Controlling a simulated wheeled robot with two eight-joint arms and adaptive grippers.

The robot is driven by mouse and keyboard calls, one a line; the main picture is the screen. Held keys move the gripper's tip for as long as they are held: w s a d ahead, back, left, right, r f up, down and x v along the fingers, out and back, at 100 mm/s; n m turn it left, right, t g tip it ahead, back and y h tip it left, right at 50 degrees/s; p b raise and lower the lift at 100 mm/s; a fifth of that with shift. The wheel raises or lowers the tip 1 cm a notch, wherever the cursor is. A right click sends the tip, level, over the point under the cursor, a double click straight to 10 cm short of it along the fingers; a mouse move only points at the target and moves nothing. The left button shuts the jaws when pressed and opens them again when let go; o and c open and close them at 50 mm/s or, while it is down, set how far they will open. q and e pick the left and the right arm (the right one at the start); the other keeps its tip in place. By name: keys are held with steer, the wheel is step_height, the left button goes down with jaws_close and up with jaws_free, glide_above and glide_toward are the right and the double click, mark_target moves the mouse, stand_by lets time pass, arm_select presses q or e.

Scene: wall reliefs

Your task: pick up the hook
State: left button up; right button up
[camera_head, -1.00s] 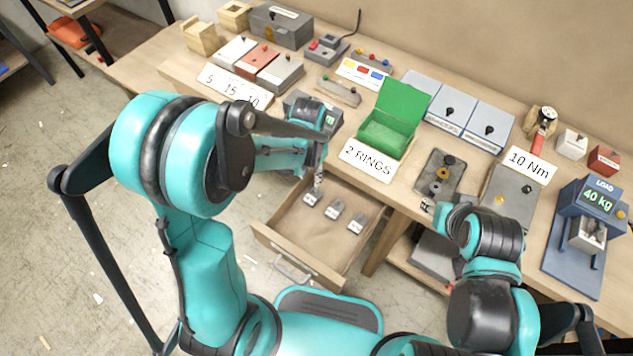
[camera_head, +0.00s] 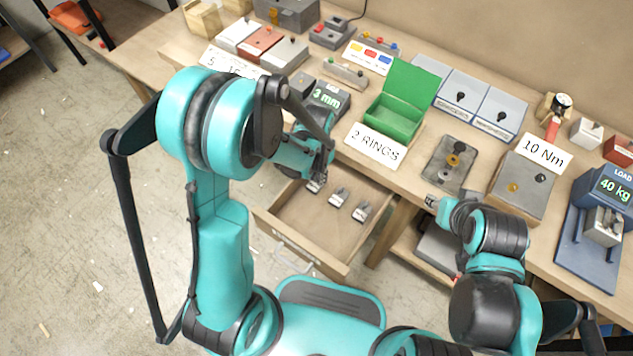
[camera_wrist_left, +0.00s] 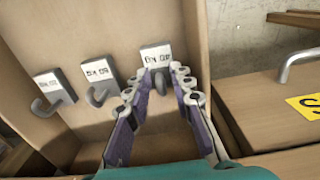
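Three small grey hooks with pale labelled plates lie in a row in the open wooden drawer: one under my left gripper (camera_head: 316,187), a middle one (camera_head: 338,197) and a right one (camera_head: 362,210). In the left wrist view, the nearest hook (camera_wrist_left: 158,62) is between or just beyond the fingertips of my left gripper (camera_wrist_left: 158,88), which are spread apart. I cannot tell whether they touch it. The middle hook (camera_wrist_left: 100,75) and the far hook (camera_wrist_left: 50,92) lie left of it there. My right gripper (camera_head: 434,201) is by the bench's front edge; its fingers are too small to read.
The drawer (camera_head: 315,232) has raised walls close around the hooks. On the bench above are a green open box (camera_head: 395,118), a "2 RINGS" sign (camera_head: 375,145), a "3 mm" display (camera_head: 328,97) and a dark plate with rings (camera_head: 450,160).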

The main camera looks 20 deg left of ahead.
arm_select(q)
jaws_close()
